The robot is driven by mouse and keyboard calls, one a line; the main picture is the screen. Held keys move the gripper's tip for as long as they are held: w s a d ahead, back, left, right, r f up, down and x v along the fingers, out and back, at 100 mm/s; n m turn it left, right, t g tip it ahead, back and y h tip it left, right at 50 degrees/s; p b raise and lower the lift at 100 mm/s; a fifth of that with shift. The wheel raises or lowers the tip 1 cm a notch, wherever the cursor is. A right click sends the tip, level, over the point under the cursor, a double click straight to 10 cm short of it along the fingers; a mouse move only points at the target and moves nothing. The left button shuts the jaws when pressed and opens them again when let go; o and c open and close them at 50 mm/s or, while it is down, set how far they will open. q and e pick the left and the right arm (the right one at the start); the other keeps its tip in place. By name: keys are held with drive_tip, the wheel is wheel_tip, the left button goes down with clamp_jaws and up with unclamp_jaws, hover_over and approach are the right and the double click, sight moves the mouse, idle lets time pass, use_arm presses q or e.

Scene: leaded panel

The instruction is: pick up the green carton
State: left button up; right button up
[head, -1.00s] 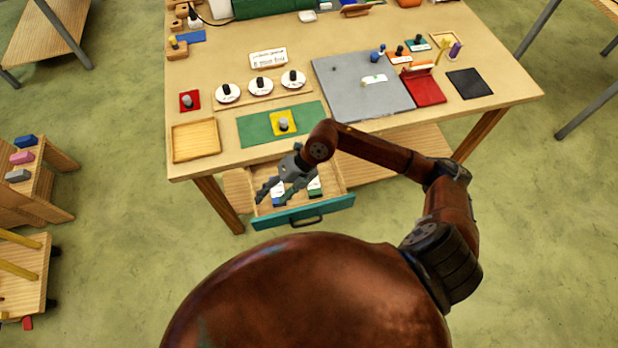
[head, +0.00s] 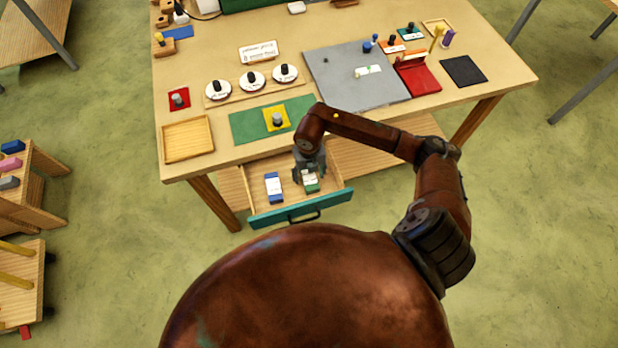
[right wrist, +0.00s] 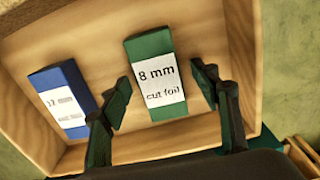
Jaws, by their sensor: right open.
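The green carton (right wrist: 150,45) lies in the open drawer, with a white label reading "8 mm cut foil". In the head view the green carton (head: 311,186) is partly hidden by my right gripper (head: 309,176), which points down over it. In the right wrist view my right gripper (right wrist: 163,98) is open, with one finger on each side of the carton's near part and gaps between fingers and carton. A blue carton (right wrist: 60,95) with a white label lies to the left in the same drawer. It also shows in the head view (head: 273,187). My left gripper is not in view.
The drawer (head: 258,203) has wooden walls and a teal front with a dark handle. The table (head: 222,150) above it holds a wooden tray (head: 165,153), a green mat (head: 243,127) and a grey board (head: 345,95). Floor is clear in front of the drawer.

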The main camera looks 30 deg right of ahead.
drive_tip(key=shift+f, duration=0.45)
drive_tip(key=shift+c, duration=0.6)
drive_tip(key=c, duration=1.2)
drive_tip(key=shift+r, duration=0.15)
